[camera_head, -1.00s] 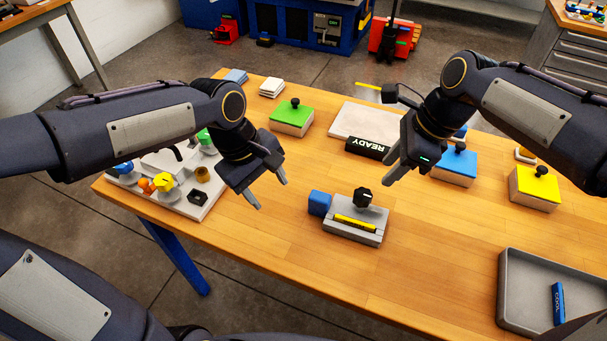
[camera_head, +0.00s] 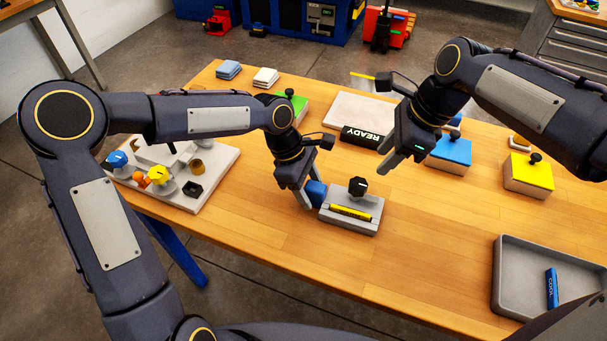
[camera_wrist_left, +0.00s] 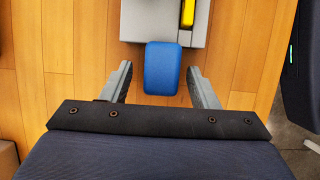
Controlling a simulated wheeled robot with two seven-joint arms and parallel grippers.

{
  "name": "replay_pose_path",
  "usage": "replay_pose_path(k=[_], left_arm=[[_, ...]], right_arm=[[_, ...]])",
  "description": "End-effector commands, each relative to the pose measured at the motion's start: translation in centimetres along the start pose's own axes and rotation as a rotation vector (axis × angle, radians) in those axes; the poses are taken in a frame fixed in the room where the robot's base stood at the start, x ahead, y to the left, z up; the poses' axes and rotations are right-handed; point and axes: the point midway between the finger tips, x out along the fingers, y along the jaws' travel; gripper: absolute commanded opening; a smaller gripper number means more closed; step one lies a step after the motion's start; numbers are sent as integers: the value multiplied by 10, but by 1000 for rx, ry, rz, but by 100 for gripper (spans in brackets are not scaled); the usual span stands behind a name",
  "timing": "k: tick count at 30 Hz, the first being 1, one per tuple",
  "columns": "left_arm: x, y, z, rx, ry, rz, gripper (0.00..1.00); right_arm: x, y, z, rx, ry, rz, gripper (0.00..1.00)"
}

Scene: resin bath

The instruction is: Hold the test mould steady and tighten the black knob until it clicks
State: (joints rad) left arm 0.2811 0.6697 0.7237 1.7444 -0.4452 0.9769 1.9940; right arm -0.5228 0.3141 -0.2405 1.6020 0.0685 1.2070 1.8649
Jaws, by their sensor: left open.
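The test mould (camera_head: 345,222) is a grey block with a yellow bar set in its top, lying on the table. The black knob (camera_head: 357,186) stands on its far side. A blue block (camera_head: 316,192) sticks out from the mould's left end. My left gripper (camera_head: 318,201) is open, with its fingers on either side of the blue block. In the left wrist view, gaps show between the blue block (camera_wrist_left: 162,68) and both fingers, and part of the mould (camera_wrist_left: 150,20) shows beyond it. My right gripper (camera_head: 388,163) is empty above the table, behind and right of the knob; its finger gap is unclear.
A black READY sign (camera_head: 364,138) stands before a pale plate (camera_head: 378,113) at the back. Blue (camera_head: 453,151) and yellow (camera_head: 528,172) lidded boxes are right. A grey tray (camera_head: 510,298) holds a blue COOL bar. A fixture board (camera_head: 212,187) is left. The front middle is clear.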

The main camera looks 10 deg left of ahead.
Motion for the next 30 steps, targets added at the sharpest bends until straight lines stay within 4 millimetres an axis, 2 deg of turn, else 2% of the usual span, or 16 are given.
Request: replay_pose_path(k=[4,12,25,30], left_arm=[[10,0,0,1,0,-1,55],[11,0,0,1,0,0,55],[10,0,0,1,0,1,0],[10,0,0,1,0,1,0]], right_arm=[[0,0,0,0,0,0,36],[0,0,0,0,0,0,36],[0,0,0,0,0,0,36],[0,0,0,0,0,0,36]])
